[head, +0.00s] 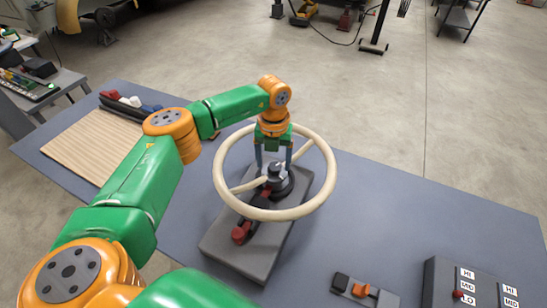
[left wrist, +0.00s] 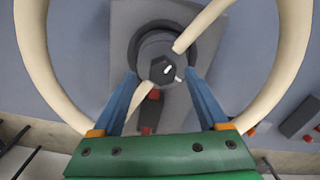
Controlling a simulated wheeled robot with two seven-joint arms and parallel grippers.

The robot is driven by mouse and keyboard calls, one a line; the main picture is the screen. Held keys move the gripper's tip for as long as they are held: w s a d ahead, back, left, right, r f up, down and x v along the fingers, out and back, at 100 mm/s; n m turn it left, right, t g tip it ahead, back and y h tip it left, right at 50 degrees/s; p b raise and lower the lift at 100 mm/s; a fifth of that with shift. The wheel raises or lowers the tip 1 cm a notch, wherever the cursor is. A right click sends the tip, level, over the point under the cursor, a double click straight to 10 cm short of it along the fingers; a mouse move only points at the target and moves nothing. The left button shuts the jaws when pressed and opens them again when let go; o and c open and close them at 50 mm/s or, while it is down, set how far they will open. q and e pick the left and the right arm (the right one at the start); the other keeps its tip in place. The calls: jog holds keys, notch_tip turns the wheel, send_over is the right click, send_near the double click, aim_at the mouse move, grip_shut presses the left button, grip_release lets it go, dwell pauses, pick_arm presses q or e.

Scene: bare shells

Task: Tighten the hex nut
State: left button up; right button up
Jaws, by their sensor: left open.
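The dark hex nut (head: 275,167) sits at the hub of a cream steering wheel (head: 328,165) mounted on a grey base (head: 225,240). In the left wrist view the nut (left wrist: 163,69) shows as a dark hexagon with a small white mark on it. My left gripper (head: 273,161) points down inside the wheel's ring, over the hub. In the left wrist view its two blue fingers (left wrist: 160,76) are spread, one on each side of the nut, with gaps between. I cannot tell the exact height of the fingertips over the nut. My right gripper is not in view.
A red-ended lever (head: 240,233) lies on the base below the hub. The wheel's rim and spokes surround my gripper. A small switch block (head: 361,290) and a labelled HI/MID/LO panel (head: 440,285) stand front right. A ribbed wooden board (head: 90,150) lies at left.

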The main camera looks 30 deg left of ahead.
pick_arm(q)
jog(key=shift+f, duration=0.4)
jog(key=shift+w+d+f, duration=0.1)
jog(key=shift+w+f, duration=0.05)
jog(key=shift+w, duration=0.05)
jog(key=shift+s, duration=0.1)
grip_shut()
